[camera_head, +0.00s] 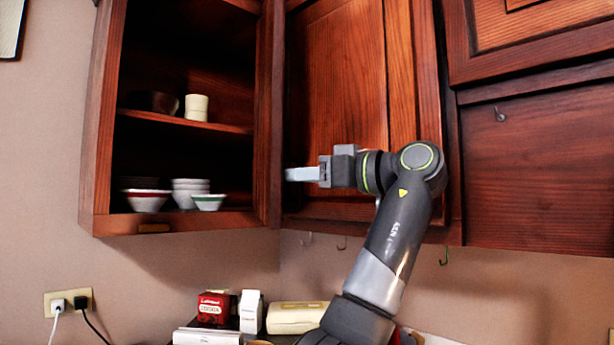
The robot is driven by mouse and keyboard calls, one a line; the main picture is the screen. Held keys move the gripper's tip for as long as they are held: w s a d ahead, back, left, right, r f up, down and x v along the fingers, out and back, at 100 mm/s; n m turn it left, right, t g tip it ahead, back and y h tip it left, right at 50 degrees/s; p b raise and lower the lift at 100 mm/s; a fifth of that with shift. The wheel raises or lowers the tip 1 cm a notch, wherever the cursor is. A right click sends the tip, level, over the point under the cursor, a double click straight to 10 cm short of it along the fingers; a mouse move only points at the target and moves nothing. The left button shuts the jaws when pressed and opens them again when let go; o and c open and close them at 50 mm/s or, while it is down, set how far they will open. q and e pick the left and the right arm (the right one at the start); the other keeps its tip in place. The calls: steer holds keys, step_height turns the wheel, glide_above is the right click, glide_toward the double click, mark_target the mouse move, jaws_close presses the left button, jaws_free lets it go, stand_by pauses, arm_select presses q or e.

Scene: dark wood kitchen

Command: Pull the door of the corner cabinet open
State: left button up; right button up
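The corner cabinet door (335,95) is a reddish-brown wooden panel in the middle of the head view, right of the open shelves. It looks shut or nearly shut. No door handle shows.
Open shelves (187,123) at left hold several bowls (146,200) and cups (196,107). More wooden cabinets (540,150) fill the right side. Small hooks (444,256) hang below. A red box (213,308) and other packages stand beneath. The wall at left is mostly clear.

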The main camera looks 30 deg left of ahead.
arm_select(q)
steer(key=shift+d, duration=0.25)
steer(key=s+d, duration=0.1)
steer(key=d, duration=1)
steer(key=shift+d+b, duration=0.3)
steer(key=shift+d, duration=0.1)
steer(key=shift+c, duration=0.3)
